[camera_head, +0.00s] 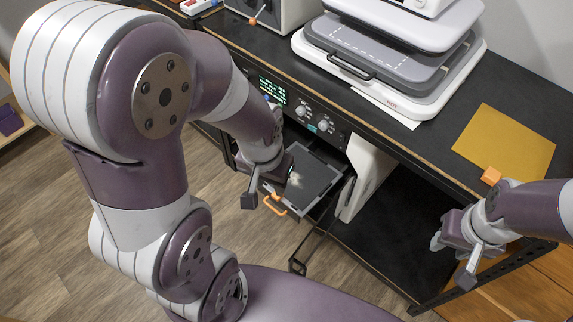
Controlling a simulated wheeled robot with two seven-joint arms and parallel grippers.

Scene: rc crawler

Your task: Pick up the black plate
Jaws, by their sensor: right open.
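The black plate (316,178) is a flat dark square in a grey-rimmed tray or rack in front of the open oven (300,118). A small pale patch lies on it near my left gripper. My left gripper (269,186) is at the plate's left side, its fingers apart, one finger outside the edge and the other close to or over the plate. I cannot tell whether it touches the plate. My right gripper (455,256) is open and empty at the right, beside the bench's front, well away from the plate.
An orange handle (274,206) sticks out just below my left gripper. The open oven door (314,243) hangs under the tray. A heat press (385,65), a yellow sheet (503,141) and an orange block (491,176) are on the black bench. The shelf below is mostly clear.

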